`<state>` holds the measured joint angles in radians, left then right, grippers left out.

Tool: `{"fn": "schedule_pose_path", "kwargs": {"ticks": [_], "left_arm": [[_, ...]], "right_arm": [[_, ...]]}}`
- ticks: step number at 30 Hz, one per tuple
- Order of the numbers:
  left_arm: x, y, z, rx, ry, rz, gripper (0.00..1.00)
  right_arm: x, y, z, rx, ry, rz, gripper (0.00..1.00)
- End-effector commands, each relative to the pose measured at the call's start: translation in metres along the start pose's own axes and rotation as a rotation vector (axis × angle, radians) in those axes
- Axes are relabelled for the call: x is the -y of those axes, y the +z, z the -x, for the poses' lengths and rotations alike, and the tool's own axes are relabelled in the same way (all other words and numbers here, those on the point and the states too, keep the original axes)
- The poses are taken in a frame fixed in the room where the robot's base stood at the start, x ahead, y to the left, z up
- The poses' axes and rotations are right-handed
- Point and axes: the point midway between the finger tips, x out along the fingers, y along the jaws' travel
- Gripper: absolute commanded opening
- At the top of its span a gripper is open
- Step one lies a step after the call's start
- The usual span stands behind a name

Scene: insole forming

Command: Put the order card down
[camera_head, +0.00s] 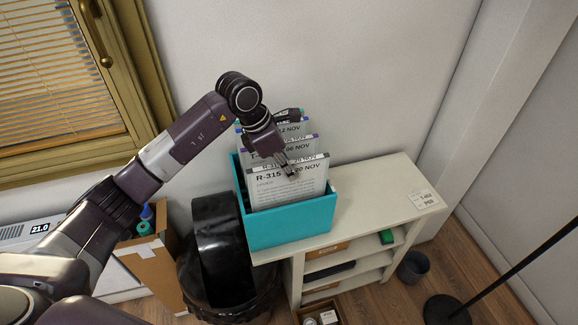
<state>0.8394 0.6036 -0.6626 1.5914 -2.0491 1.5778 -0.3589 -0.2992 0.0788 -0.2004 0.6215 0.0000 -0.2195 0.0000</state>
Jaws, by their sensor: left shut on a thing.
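Several white order cards stand upright in a teal box (290,226) on top of the shelf unit. The front order card (290,188) reads R-315 and 20 NOV. Cards behind it show 06 NOV (300,150) and 12 NOV (292,129). My left gripper (289,169) reaches down over the box from the upper left and is shut at the top edge of the front R-315 card, covering part of its print. The lower part of this card is hidden behind the box's front wall. My right gripper is not in view.
The pale shelf unit (385,190) has a bare top to the right of the box, with a small label (424,199) near its right end. A black rounded object (222,250) and an open cardboard box (150,262) stand left of it. A black stand (447,308) is at right.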

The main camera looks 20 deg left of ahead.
Motion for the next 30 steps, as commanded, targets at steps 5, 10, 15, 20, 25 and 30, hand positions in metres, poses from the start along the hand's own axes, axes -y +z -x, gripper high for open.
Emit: {"fn": "schedule_pose_path", "kwargs": {"ticks": [5,10,15,20,25,30], "left_arm": [[0.000,0.000,0.000,0.001,0.001,0.000,0.00],[0.000,0.000,-0.002,0.000,0.000,0.000,0.19],[0.000,-0.001,-0.002,0.000,0.000,0.000,0.28],[0.000,0.000,-0.002,0.000,0.000,0.000,0.28],[-0.001,0.001,0.007,0.002,0.003,-0.001,0.28],[-0.002,0.000,0.038,0.002,0.006,-0.002,0.28]], "right_arm": [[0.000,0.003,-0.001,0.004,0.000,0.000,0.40],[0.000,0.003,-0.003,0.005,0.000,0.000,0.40],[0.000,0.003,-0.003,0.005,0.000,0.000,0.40],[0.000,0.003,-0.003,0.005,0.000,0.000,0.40],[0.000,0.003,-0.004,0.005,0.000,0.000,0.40],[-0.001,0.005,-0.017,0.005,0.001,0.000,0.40]]}}
